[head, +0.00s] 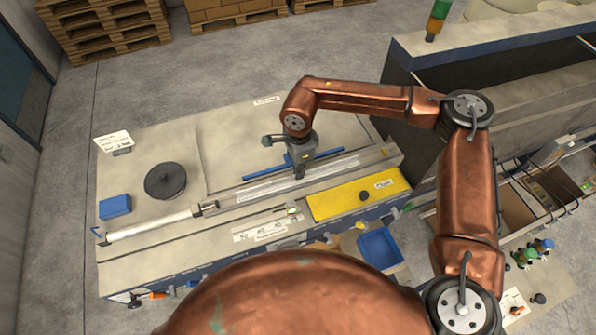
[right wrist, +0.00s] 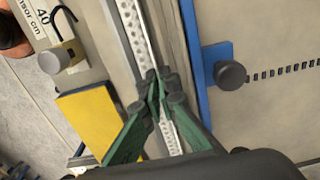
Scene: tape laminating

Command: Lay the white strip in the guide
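A perforated pale band (head: 265,187) runs along the guide (head: 225,201) on the bench, and it passes under my right gripper in the right wrist view (right wrist: 131,28). A thin white strip (right wrist: 153,50), seen nearly edge-on, runs along the guide to my fingertips. My right gripper (head: 299,174) points down over the guide, and its green fingers (right wrist: 161,82) close together at the tips on the thin white strip. The fingers hide the exact contact. My left gripper is not in view.
A yellow plate (head: 345,199) lies in front of the guide, with a blue bin (head: 380,247) below. A blue bar (head: 318,156) with a dark knob lies behind. At left are a white roller (head: 150,225), black disc (head: 165,180) and blue block (head: 115,207).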

